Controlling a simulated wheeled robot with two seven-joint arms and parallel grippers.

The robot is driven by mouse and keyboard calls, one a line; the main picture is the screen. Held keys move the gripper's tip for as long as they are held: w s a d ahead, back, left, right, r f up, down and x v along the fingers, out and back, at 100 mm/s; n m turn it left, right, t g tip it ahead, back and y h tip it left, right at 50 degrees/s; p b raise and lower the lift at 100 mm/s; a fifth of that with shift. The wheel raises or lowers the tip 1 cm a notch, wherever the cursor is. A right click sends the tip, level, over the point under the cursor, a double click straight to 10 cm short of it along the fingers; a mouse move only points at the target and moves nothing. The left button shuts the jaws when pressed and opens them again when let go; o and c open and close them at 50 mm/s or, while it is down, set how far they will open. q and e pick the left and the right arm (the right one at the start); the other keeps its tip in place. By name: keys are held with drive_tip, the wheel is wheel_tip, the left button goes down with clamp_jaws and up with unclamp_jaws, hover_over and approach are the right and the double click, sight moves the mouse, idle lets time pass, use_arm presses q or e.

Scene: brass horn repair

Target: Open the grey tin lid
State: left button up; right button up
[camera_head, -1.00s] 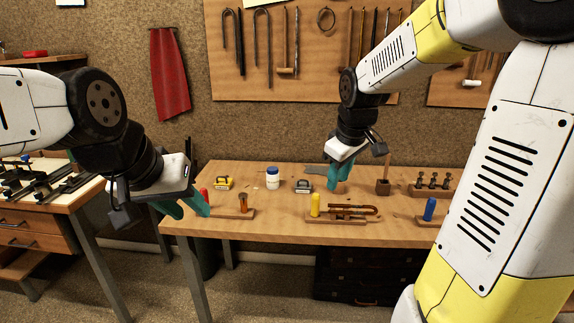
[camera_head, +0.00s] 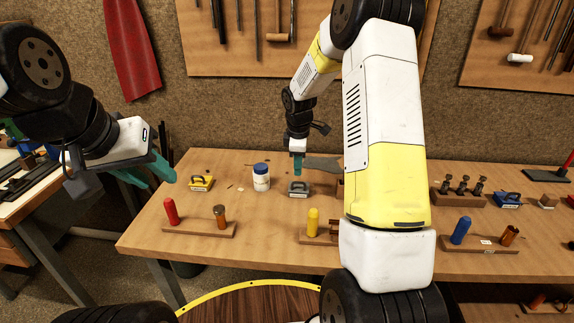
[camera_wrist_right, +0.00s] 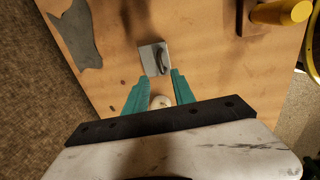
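The grey tin (camera_head: 298,190) stands on the wooden bench with its lid on, and a dark handle arches over the lid. In the right wrist view the tin (camera_wrist_right: 147,57) lies just beyond the fingertips, with its handle toward the right side. My right gripper (camera_head: 297,172) points down over the tin in the head view. Its teal fingers (camera_wrist_right: 160,80) are apart with no tin part between them. I cannot tell whether they touch it. My left gripper (camera_head: 158,184) is open and empty, off the bench's left end.
A white jar with blue lid (camera_head: 261,178) and a yellow tin (camera_head: 201,183) stand left of the grey tin. A blue tin (camera_head: 507,200) is far right. Racks with a red peg (camera_head: 171,211) and yellow peg (camera_head: 312,221) stand in front. My right arm hides part of the bench.

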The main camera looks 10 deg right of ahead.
hover_over(298, 191)
wheel_tip(298, 191, down, 6)
drive_tip(key=shift+w+f, duration=0.1)
drive_tip(key=shift+w, duration=0.05)
drive_tip(key=shift+c, duration=0.2)
clamp_jaws()
idle(1.3)
